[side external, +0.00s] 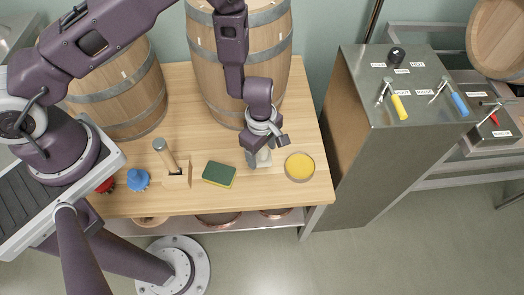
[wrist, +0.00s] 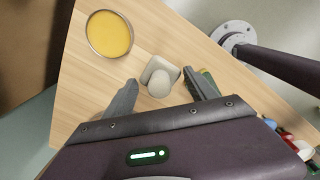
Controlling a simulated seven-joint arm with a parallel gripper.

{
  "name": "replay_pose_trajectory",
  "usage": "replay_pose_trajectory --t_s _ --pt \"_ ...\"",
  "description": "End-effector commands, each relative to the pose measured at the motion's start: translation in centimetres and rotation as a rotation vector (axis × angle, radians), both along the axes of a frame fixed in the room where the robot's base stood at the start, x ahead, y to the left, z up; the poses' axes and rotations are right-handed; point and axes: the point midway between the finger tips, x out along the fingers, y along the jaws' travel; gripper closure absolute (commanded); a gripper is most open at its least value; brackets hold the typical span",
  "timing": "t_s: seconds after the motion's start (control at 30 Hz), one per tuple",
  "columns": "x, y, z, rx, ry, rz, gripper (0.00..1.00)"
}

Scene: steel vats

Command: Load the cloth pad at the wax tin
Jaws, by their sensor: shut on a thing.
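The wax tin (side external: 300,167) is a round, shallow tin of yellow wax on the wooden bench, near its right end. It also shows at the upper left of the wrist view (wrist: 110,34). The cloth pad (wrist: 160,70) is a pale grey block with a rounded knob. My gripper (wrist: 160,88) is shut on the pad, with a finger on each side of the knob. In the side view my gripper (side external: 258,152) is just left of the tin and partly hides the pad (side external: 265,158). I cannot tell whether the pad touches the bench.
A green and yellow sponge (side external: 219,174), a wooden block with a handled tool (side external: 176,173) and a blue knobbed item (side external: 138,180) stand left on the bench. Barrels (side external: 240,60) stand behind. A steel cabinet (side external: 395,90) is to the right. Bare wood surrounds the tin.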

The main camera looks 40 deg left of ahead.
Motion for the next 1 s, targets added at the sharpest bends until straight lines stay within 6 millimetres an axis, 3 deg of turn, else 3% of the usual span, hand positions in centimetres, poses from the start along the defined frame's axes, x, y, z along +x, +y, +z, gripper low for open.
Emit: replay_pose_trajectory --t_s 0.13,0.23,0.5,0.6,0.7,0.83,1.0 --pt "0.5 -0.2 -0.2 -0.003 -0.001 -0.046 0.67" --pt "2.0 -1.1 -0.8 -0.011 -0.005 -0.208 0.67" --pt "7.8 -5.2 -1.3 -0.015 -0.021 -1.052 0.67" --pt "8.9 -6.7 -0.9 -0.006 -0.014 -1.337 0.67" --pt "9.3 -7.5 -0.5 0.0 -0.004 -1.509 0.67" --pt "9.4 -7.8 -1.0 0.002 0.002 -1.578 0.67" --pt "9.3 -7.8 -3.3 0.001 0.003 -1.576 0.67"
